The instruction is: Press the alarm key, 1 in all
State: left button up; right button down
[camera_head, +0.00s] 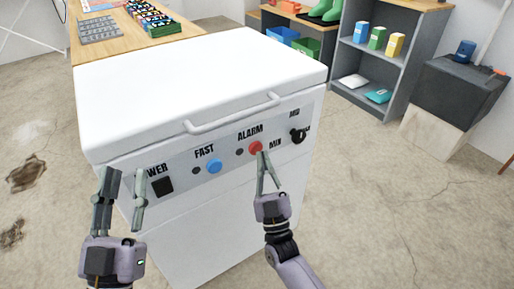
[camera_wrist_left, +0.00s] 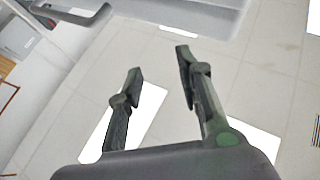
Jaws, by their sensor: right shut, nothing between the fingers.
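The alarm key is a round red button (camera_head: 255,147) under the word ALARM on the front panel of a white chest freezer (camera_head: 200,85). My right gripper (camera_head: 263,156) is shut and empty, with its fingertips just below the red button. I cannot tell whether they touch it. My left gripper (camera_head: 121,172) is open and empty in front of the panel's left end, partly hiding the POWER label. In the left wrist view its two fingers (camera_wrist_left: 160,75) stand apart with nothing between them.
The panel also has a blue FAST button (camera_head: 214,166), a black power switch (camera_head: 162,187) and a black knob (camera_head: 298,136). A handle (camera_head: 235,115) juts from the lid above. A wooden table (camera_head: 150,45) and a grey shelf (camera_head: 375,60) stand behind.

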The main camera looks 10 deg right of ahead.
pick_arm(q)
jog(key=shift+w+f, duration=0.1)
dwell(0.3)
